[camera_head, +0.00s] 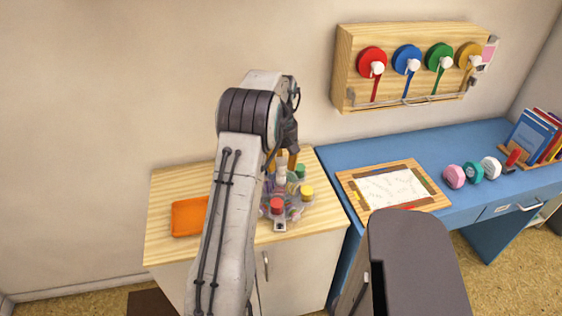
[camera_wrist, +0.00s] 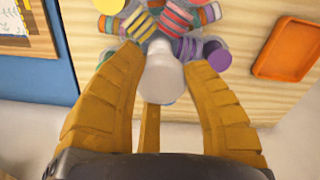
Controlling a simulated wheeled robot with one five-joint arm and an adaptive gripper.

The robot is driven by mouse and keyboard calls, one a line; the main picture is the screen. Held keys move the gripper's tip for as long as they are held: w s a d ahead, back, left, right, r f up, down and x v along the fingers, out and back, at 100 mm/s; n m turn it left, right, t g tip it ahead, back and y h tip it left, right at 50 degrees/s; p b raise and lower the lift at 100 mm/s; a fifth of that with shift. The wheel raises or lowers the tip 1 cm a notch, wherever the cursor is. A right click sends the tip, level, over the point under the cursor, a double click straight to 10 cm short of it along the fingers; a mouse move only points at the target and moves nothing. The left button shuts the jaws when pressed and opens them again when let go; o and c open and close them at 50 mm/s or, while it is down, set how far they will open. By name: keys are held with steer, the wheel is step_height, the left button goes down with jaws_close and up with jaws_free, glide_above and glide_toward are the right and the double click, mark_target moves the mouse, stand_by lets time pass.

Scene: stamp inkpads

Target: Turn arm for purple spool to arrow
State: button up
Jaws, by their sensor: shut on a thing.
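A carousel of coloured spools (camera_head: 291,212) stands on the wooden cabinet top. Its arms spread out from a white central knob (camera_wrist: 163,76), which also shows in the head view (camera_head: 282,176). The purple spool (camera_wrist: 217,56) is right of the knob in the wrist view; I cannot make it out in the head view. My gripper (camera_wrist: 162,62) is shut on the white knob, its yellow fingers around it. A small white tag with a dark mark (camera_head: 280,226) sits at the carousel's front edge, below the red spool (camera_head: 276,205); it may be the arrow.
An orange tray (camera_head: 187,217) lies left of the carousel, partly behind my arm. To the right, a blue desk (camera_head: 325,163) holds a framed board, several coloured rolls and books. A wooden wall rack (camera_head: 343,60) with tape reels hangs above it.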

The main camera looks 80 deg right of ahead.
steer(key=shift+a+f+n+p, duration=0.1)
steer(key=shift+f+n+p, duration=0.1)
steer(key=shift+n, duration=0.75)
steer(key=shift+a+f+n+p, duration=0.1)
steer(key=shift+n+p, duration=0.05)
steer(key=shift+n, duration=2.7)
steer(key=shift+n+p, duration=0.45)
steer(key=shift+n, duration=3.55)
steer(key=o, duration=1.3)
steer(key=shift+d+r, duration=0.1)
